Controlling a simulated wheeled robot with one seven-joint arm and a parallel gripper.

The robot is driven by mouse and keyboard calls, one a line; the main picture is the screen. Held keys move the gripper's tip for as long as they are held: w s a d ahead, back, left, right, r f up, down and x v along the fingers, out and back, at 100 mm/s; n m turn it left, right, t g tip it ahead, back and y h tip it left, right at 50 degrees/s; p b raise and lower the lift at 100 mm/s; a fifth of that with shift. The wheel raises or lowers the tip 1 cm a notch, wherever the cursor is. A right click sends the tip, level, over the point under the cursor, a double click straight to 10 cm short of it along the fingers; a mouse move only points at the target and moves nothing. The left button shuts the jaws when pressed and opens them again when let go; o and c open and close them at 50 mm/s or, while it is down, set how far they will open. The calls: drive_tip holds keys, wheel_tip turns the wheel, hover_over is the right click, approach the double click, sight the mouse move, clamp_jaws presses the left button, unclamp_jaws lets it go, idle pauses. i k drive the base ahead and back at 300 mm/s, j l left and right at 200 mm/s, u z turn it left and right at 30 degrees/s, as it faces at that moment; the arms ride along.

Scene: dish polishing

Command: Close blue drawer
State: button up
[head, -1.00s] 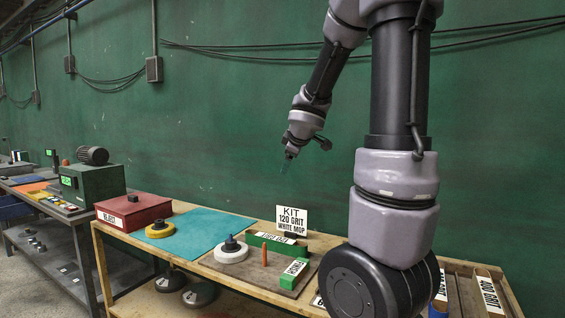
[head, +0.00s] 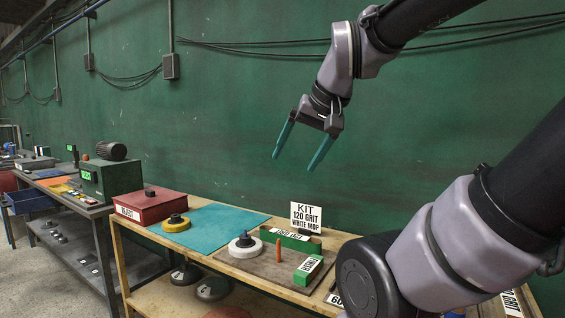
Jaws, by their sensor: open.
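A blue drawer (head: 24,201) shows at the far left, under the top of the grey metal bench (head: 62,201). It appears pulled out past the bench edge, with its open top showing. My gripper (head: 295,162) has two teal fingers spread apart with nothing between them. It hangs in the air in front of the green wall, above the wooden bench. It is far to the right of the drawer and higher in the picture, touching nothing.
A green motor unit (head: 112,179) stands on the grey bench. Floor shows at the lower left.

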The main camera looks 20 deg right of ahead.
sight(21, 202)
drive_tip(key=i+j+u, duration=0.9)
drive_tip(key=i+u, duration=0.15)
drive_tip(key=i, duration=0.4)
drive_tip(key=i+j+u, duration=0.1)
drive_tip(key=i+u, duration=0.25)
drive_tip(key=i, duration=2.25)
drive_tip(key=i+z, duration=0.2)
drive_tip(key=i, duration=0.3)
drive_tip(key=i+j+z, duration=0.15)
drive_tip(key=i, duration=0.3)
drive_tip(key=i+j+z, duration=0.2)
drive_tip(key=i, duration=0.25)
drive_tip(key=i+j+z, duration=0.2)
drive_tip(key=i, duration=0.25)
drive_tip(key=i+j, duration=0.05)
drive_tip(key=j, duration=0.05)
